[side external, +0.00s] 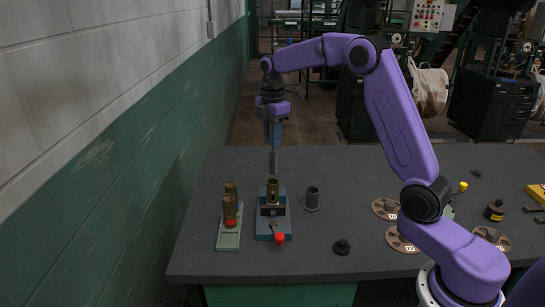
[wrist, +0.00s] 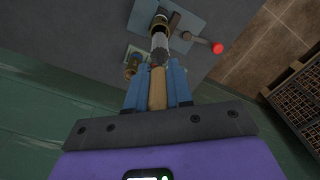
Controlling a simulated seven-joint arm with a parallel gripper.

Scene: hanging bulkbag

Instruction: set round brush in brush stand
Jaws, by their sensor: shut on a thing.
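My gripper (side external: 272,137) is shut on the round brush (side external: 273,160), which hangs upright with its grey bristle head down. In the wrist view, its wooden handle (wrist: 157,92) sits between the blue fingers (wrist: 157,88) and its bristles point toward a brass tube. That brass tube (side external: 272,190) stands upright on a blue base with a red-knobbed lever; the brush tip appears just above its mouth. A dark grey cup with a flanged foot (side external: 312,198) stands to the right, apart from the brush. It may be the brush stand; I cannot tell for sure.
A pale green tray (side external: 229,241) with brass tubes stands left of the blue base (side external: 264,232). A small black knobbed part (side external: 342,247) lies in front. Brown discs (side external: 386,208) and a black bottle (side external: 494,211) are at the right. The green-and-white wall is close on the left.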

